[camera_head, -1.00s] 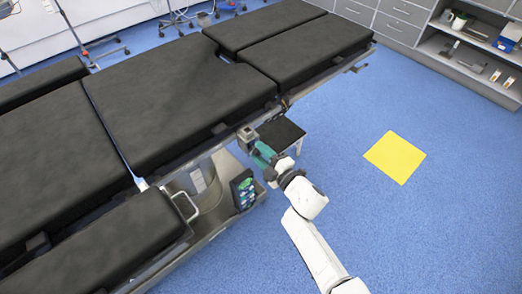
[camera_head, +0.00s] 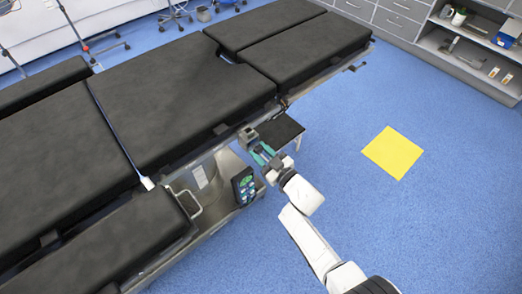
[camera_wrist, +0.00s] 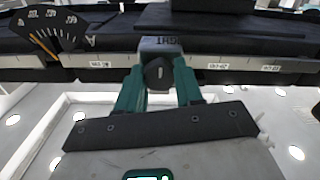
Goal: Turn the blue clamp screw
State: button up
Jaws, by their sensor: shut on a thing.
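The clamp (camera_head: 247,135) is a grey block on the table's side rail. In the wrist view the clamp body (camera_wrist: 161,45) shows straight ahead, with its screw's dark knob (camera_wrist: 158,74) in front of it. The knob looks dark grey here, not blue. My gripper (camera_head: 258,148) reaches the clamp from the floor side. In the wrist view its two teal fingers (camera_wrist: 159,80) stand on either side of the knob, shut on it. The fingers partly hide the knob's sides.
The black-padded operating table (camera_head: 140,120) fills the left. A dark step stool (camera_head: 280,131) stands just behind the clamp, and a control pendant (camera_head: 243,186) hangs near my gripper. A yellow floor square (camera_head: 393,152) lies right, with open blue floor around it.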

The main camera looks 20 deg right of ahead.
jog(key=m, duration=0.3)
jog(key=shift+f+m+p, duration=0.1)
jog(key=shift+m+p, duration=0.2)
jog(key=shift+p, duration=0.1)
dwell(0.4)
jog(key=o, duration=1)
jog(key=shift+o, duration=0.2)
jog(key=p+v, duration=0.2)
jog(key=v, duration=0.8)
jog(key=shift+s+d, duration=0.15)
jog(key=shift+s, duration=0.25)
